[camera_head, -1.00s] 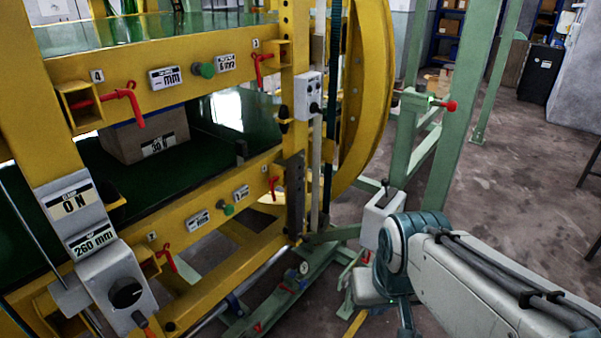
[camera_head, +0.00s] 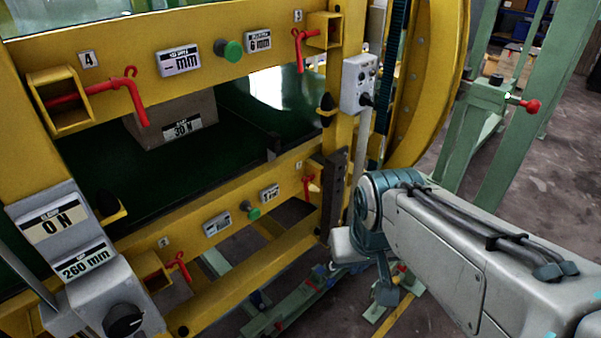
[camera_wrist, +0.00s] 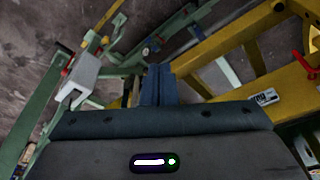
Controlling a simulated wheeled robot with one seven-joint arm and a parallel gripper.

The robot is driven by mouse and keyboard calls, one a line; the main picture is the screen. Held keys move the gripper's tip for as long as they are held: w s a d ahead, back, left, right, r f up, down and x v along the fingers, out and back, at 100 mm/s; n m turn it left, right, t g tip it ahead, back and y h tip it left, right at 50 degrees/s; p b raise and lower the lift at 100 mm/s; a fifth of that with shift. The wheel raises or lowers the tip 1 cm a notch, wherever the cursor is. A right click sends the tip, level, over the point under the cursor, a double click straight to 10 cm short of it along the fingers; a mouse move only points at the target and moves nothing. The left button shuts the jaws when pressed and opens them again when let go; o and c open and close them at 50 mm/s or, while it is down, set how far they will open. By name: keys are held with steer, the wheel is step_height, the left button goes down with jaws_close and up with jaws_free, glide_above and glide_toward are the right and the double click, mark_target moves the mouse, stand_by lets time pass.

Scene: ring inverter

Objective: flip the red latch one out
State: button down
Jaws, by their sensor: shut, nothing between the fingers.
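Red latches sit on the yellow frame (camera_head: 240,265). In the head view, the lower left latch (camera_head: 179,265) hangs beside a small plate (camera_head: 163,242) whose number is too small to read surely. The upper left latch (camera_head: 130,90) is by a plate marked 4, the upper right latch (camera_head: 298,50) by a plate marked 3. Another latch (camera_head: 308,186) is at the lower right. In the wrist view, my gripper (camera_wrist: 158,70) is shut and empty, apart from the frame; part of a red latch (camera_wrist: 312,40) shows at the right edge. I cannot tell which one.
A grey control box (camera_head: 75,255) with a black knob stands at the frame's left. A cardboard box (camera_head: 190,108) lies inside. My arm fills the lower right.

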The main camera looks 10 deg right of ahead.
steer(key=w+a+f+m+y+b, duration=0.5)
steer(key=w+f+y+b, duration=0.4)
steer(key=w+f+b, duration=0.45)
steer(key=w+d+f+m+t+y+b, duration=0.1)
steer(key=w+d+f+m+t+b, duration=0.1)
steer(key=w+d+t+b, duration=0.2)
steer(key=w+d+f+m+t+y+b, duration=0.1)
steer(key=w+d+m+t+b, duration=0.2)
steer(key=w+d+t, duration=0.4)
steer(key=w+d+b, duration=0.1)
steer(key=w, duration=0.3)
steer(key=shift+w+f, duration=0.25)
steer(key=shift+f, duration=0.1)
steer(key=x, duration=1)
steer(key=shift+b, duration=0.4)
steer(key=shift+s, duration=0.15)
